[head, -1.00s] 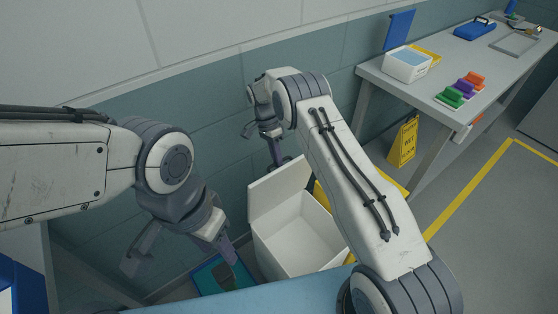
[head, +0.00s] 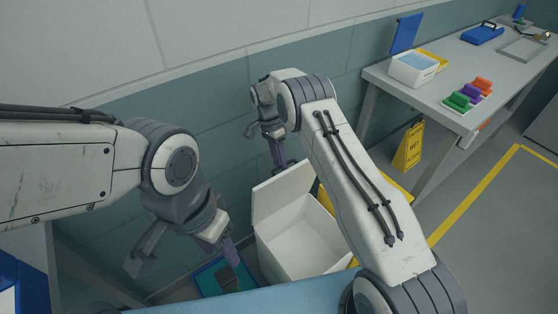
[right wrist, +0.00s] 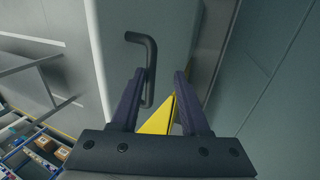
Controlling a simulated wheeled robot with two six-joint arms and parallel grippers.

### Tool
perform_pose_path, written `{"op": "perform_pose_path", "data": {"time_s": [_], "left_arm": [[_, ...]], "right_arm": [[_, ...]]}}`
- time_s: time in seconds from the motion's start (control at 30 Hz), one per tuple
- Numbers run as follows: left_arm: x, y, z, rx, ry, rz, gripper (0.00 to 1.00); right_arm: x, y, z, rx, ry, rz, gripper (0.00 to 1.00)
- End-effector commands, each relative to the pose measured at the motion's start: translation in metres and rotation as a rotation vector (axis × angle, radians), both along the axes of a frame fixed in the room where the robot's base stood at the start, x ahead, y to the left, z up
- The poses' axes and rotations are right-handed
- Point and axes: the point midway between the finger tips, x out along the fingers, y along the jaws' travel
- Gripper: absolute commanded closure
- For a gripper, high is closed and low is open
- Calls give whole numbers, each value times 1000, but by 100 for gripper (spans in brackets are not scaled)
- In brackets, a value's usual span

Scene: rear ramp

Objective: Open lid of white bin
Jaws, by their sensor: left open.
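The white bin (head: 292,247) stands on the floor by the wall, and I see into its pale interior. Its lid (head: 282,194) is raised, standing up along the bin's far left side. My right gripper (head: 278,160) is behind the lid's upper edge, pointing down; the lid may hide its tips. In the right wrist view, the right gripper's fingers (right wrist: 160,78) are apart. A dark bar handle (right wrist: 150,72) on a pale panel shows beside the left finger; contact is unclear. My left gripper (head: 185,262) is open and empty, left of the bin.
A yellow object (head: 327,205) is partly hidden behind the bin and my right arm. A yellow wet-floor sign (head: 408,147) stands near the grey table (head: 440,110). A blue-edged tray (head: 208,280) with a dark item lies below my left gripper. Floor at right is clear.

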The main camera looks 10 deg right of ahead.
Motion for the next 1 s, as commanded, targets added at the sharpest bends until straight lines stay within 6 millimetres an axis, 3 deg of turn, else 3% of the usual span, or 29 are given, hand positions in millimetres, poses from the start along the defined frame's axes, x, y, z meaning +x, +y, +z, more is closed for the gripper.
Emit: {"op": "perform_pose_path", "data": {"time_s": [0.37,0.73,1.0], "left_arm": [[0,0,-3,0,0,0,50],[0,0,-15,0,0,0,50],[0,0,-13,0,0,0,50]], "right_arm": [[3,1,8,-1,-1,-1,55],[26,11,75,0,-3,0,55],[31,14,95,-1,2,0,55]]}}
